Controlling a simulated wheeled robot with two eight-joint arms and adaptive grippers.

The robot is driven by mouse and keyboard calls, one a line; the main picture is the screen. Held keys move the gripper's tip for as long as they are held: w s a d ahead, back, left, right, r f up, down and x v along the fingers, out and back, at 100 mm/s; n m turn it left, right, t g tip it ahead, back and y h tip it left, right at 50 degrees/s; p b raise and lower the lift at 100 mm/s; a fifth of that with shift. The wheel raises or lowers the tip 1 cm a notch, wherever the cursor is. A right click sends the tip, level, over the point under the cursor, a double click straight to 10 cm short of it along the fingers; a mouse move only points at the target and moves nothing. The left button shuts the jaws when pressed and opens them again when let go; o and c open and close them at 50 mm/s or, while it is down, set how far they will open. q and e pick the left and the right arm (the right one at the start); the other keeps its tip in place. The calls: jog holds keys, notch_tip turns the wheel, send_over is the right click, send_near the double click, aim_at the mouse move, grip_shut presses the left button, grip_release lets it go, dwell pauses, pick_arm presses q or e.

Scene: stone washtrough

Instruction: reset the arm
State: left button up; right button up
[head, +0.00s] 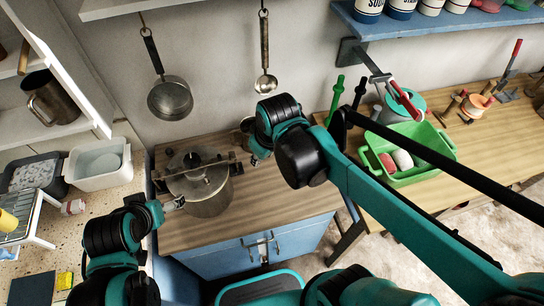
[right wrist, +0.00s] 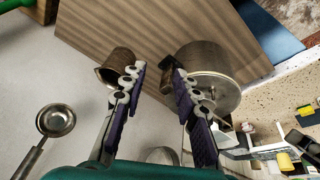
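My right arm reaches in from the right in the head view. Its gripper (head: 256,157) is beside the lidded metal pot (head: 198,180), over the wooden counter (head: 240,220). In the right wrist view the purple-padded fingers of this gripper (right wrist: 155,78) are apart with nothing held between them. The pot (right wrist: 215,75) shows behind one finger and a small brown metal cup (right wrist: 118,65) behind the other. My left gripper (head: 176,204) is at the pot's left side, low near the counter; its fingers are too small to judge, and contact with the pot is unclear.
A pan (head: 170,98) and a ladle (head: 265,84) hang on the wall behind. A green crate (head: 408,178) stands on the right-hand table. A white basin (head: 98,164) and a wire rack (head: 24,218) are at the left. A blue shelf (head: 440,22) overhangs the back right.

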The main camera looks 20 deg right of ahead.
jog(key=shift+s+d, duration=0.1)
jog(key=shift+d, duration=0.1)
jog(key=shift+f, duration=0.1)
dwell(0.4)
jog(key=s+d+f+m+t+b, duration=0.3)
jog(key=s+d+f+m+b, duration=0.2)
jog(key=s+d+f+b, duration=0.1)
jog(key=shift+s+d+h, duration=0.25)
jog(key=shift+d+h, duration=0.05)
jog(key=shift+d, duration=0.1)
